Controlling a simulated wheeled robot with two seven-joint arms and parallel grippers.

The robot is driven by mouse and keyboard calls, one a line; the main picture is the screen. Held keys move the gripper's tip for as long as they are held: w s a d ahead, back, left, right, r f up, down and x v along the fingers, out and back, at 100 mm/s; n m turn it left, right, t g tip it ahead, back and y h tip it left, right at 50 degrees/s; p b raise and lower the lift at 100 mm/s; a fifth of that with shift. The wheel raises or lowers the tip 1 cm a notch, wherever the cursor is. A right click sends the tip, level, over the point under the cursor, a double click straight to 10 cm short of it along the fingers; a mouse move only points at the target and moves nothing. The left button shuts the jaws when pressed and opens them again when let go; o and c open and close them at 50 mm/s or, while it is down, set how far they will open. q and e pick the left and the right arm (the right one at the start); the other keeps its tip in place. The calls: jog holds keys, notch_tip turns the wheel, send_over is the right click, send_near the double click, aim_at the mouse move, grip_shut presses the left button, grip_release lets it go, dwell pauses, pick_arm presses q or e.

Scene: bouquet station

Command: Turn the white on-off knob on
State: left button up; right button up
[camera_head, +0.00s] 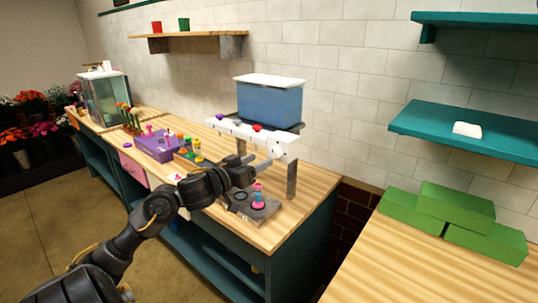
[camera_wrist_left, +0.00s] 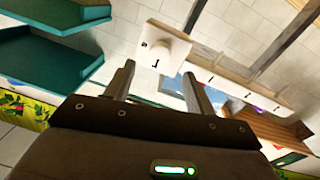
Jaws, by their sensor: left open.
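The white knob (camera_wrist_left: 167,50) sits on the end of a white panel in the left wrist view, with a dark mark on or beside it. In the head view the knob (camera_head: 275,150) shows at the right end of the white panel (camera_head: 232,128). My left gripper (camera_wrist_left: 160,76) is open and empty, its two fingers pointing at the knob. The knob appears just beyond the fingertips, roughly in line with the gap; I cannot tell the exact distance. In the head view my left gripper (camera_head: 262,163) is just below and left of the knob. My right gripper is not in view.
A blue tank (camera_head: 268,104) with a white lid stands behind the panel. A grey tray (camera_head: 248,207) with a small pink and blue item lies below the gripper. A purple box (camera_head: 157,147) and small coloured bottles are to the left. Green blocks (camera_head: 455,212) lie on the right table.

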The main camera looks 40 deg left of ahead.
aim_at(272, 153)
pick_arm(q)
jog(key=shift+w+d+p, duration=0.15)
jog(key=shift+w+p, duration=0.3)
jog(key=shift+w, duration=2.25)
jog(key=shift+c, duration=0.3)
jog(key=c, duration=0.9)
